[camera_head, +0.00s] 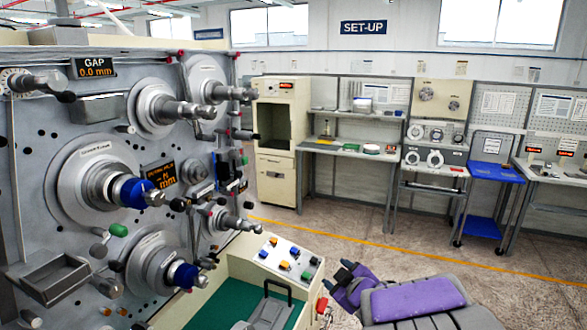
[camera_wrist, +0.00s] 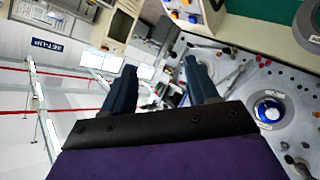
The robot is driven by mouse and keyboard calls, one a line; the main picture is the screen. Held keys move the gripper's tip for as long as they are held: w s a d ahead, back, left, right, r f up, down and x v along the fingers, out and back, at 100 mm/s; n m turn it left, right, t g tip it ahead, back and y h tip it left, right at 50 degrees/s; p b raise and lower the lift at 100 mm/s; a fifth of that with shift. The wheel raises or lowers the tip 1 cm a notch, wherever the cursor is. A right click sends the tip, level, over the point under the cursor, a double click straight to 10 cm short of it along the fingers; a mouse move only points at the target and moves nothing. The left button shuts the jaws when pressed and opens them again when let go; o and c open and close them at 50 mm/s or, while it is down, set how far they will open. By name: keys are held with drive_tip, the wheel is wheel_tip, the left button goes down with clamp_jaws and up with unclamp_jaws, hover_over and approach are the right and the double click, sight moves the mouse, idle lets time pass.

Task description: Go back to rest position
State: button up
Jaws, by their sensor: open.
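My gripper (camera_head: 337,278) shows low in the middle of the head view, beside the front corner of the winding machine's cream console. In the wrist view my gripper (camera_wrist: 160,75) has two dark fingers spread apart with nothing between them. Its purple body fills the bottom of that view. The winding machine (camera_head: 60,140) stands at the left with several grey spindles. Two spindles carry blue hubs, one upper (camera_head: 135,193) and one lower (camera_head: 185,276). A blue hub (camera_wrist: 268,110) also shows at the right of the wrist view.
The console (camera_head: 235,255) has several coloured buttons and a green recessed panel (camera_head: 232,300). A grey metal tray (camera_head: 55,278) juts from the machine at lower left. A blue cart (camera_head: 495,172) and workbenches (camera_head: 350,152) line the back wall. Open floor (camera_head: 400,240) lies between.

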drive_tip(key=s+d+f+m+g+h, duration=0.2)
drive_tip(key=s+d+m+g+h, duration=0.5)
drive_tip(key=s+d, duration=0.7)
drive_tip(key=s+a+m+g+y, duration=0.1)
drive_tip(key=s+a+g, duration=0.1)
drive_tip(key=s, duration=0.7)
drive_tip(key=s+a+f+m+g+y, duration=0.1)
drive_tip(key=s+a+g, duration=0.2)
drive_tip(key=s, duration=0.7)
drive_tip(key=s+a+f+m+g+y, duration=0.1)
drive_tip(key=s+a+g, duration=0.1)
drive_tip(key=s+a, duration=0.4)
drive_tip(key=s, duration=0.3)
drive_tip(key=shift+s+f+m+g, duration=0.25)
drive_tip(key=shift+s+m+g, duration=0.05)
drive_tip(key=shift+s+m, duration=0.1)
